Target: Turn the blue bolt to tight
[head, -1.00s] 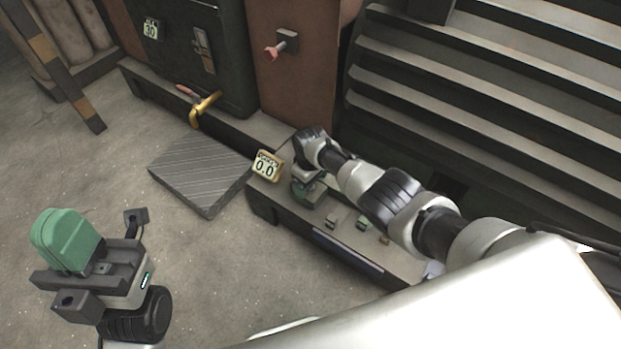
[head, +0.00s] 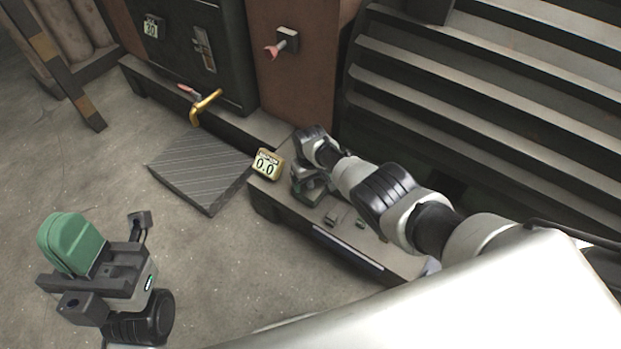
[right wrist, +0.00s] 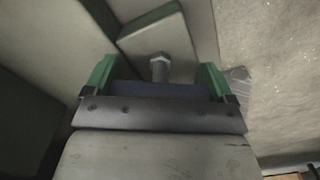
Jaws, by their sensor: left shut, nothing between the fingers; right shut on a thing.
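My right gripper (head: 309,186) is low over the left end of the dark bench (head: 345,246), its green fingers partly hidden by my wrist. In the right wrist view its green fingers (right wrist: 158,80) stand apart, with a dark bluish piece (right wrist: 160,91) filling the gap between them. I cannot tell for sure that this piece is the blue bolt. A grey hex-headed bolt (right wrist: 159,67) shows just beyond it. A display (head: 266,164) reading 0.0 stands beside the gripper. My left gripper (head: 70,243) is shut and empty, above the floor at the lower left.
Small blocks (head: 332,217) stand on the bench right of the gripper. A ridged grey plate (head: 203,170) lies on the floor left of it.

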